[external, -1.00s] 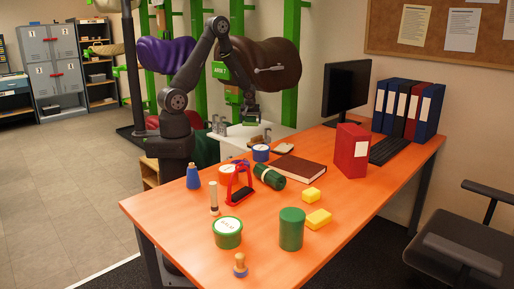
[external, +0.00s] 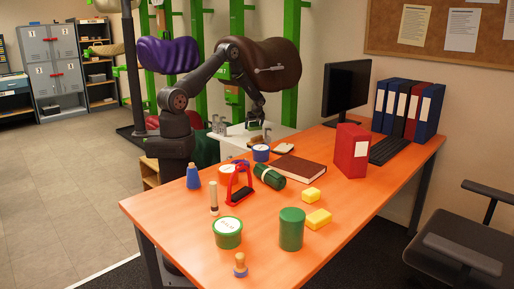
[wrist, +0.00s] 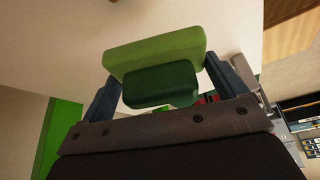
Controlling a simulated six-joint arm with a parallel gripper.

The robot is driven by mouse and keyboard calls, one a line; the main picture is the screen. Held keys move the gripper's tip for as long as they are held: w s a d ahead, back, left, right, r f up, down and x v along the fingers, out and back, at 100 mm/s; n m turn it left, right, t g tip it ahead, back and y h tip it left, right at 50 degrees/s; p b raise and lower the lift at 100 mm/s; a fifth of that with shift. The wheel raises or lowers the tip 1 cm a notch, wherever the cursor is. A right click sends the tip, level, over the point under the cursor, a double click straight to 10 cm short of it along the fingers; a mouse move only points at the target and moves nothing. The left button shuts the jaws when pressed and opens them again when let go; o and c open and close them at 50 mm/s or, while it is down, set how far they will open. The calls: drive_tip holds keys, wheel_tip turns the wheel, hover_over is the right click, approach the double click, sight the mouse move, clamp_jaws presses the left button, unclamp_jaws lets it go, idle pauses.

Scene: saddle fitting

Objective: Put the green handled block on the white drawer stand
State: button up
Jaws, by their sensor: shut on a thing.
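The green handled block (wrist: 155,50) is between the fingers of my gripper (wrist: 162,74) in the wrist view. It has a light green slab and a darker green part nearer the gripper, and my gripper is shut on it. In the external view my gripper (external: 257,121) is over the white drawer stand (external: 235,147), which stands behind the orange table. The block is small there and partly hidden by my gripper, so I cannot tell whether it touches the stand top. A white surface fills much of the wrist view behind the block.
Grey metal items (external: 219,125) stand on the left of the stand top, and a small brown and pale item (external: 283,148) lies at its right. The orange table (external: 170,225) holds a blue-white roll (external: 261,153), a brown book (external: 299,169) and several other objects.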

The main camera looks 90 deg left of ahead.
sight(256, 128)
drive_tip(key=shift+f, duration=3.95)
drive_tip(key=o, duration=1.3)
drive_tip(key=shift+f, duration=0.15)
drive_tip(key=v, duration=1.2)
drive_tip(key=shift+r, duration=0.2)
drive_tip(key=shift+f, duration=0.1)
